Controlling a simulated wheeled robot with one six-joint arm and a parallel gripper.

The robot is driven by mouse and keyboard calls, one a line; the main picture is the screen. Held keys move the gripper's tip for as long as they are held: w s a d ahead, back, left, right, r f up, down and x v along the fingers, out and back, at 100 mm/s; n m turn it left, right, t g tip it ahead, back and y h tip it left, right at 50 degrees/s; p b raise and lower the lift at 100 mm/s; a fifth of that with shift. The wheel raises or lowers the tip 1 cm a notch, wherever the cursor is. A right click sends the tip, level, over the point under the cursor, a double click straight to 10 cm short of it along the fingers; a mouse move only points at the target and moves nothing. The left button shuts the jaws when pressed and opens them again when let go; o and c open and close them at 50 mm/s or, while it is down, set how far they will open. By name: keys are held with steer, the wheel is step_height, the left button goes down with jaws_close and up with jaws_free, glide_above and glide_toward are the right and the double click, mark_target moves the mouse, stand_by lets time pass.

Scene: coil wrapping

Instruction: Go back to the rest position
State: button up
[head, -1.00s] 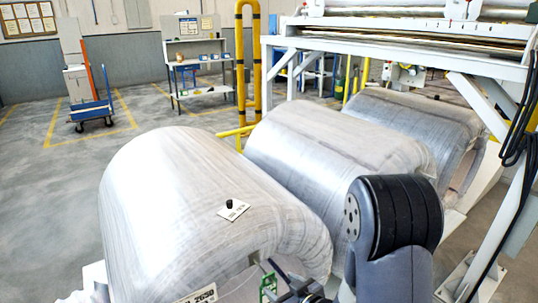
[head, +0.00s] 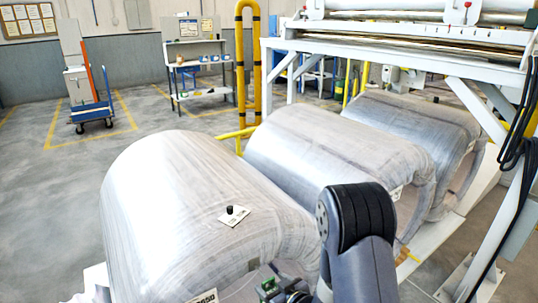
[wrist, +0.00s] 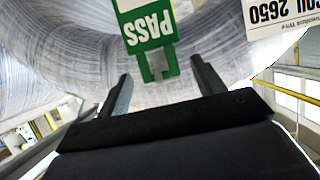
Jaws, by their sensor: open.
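My gripper (wrist: 161,72) is open in the wrist view, its two dark fingers spread apart. A green and white PASS tag (wrist: 148,28) shows upside down just beyond the fingers, its narrow slotted end reaching between the fingertips. I see no finger closed on it. Behind it is the wrapped face of the nearest coil (wrist: 60,60). In the head view this coil (head: 180,200) lies at the front left, and the gripper (head: 290,294) is low by its near end, partly cut off. A bit of the green tag (head: 268,287) shows beside it.
A white label reading Coil 2650 (wrist: 280,14) is on the near coil. A black knob on a card (head: 233,213) sits on top of it. Two more wrapped coils (head: 320,145) lie to the right. A white machine frame (head: 400,35) stands behind. Open floor (head: 50,210) is at left.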

steer(key=s+d+r+m+t+h+p, duration=0.1)
steer(key=s+d+m+t+h+p, duration=0.1)
steer(key=s+d+m+h+p, duration=0.2)
steer(key=d+m+h+p, duration=0.1)
steer(key=d+p, duration=0.2)
steer(key=d, duration=0.4)
steer(key=shift+s+r, duration=0.2)
steer(key=shift+f, duration=0.1)
stand_by(0.4)
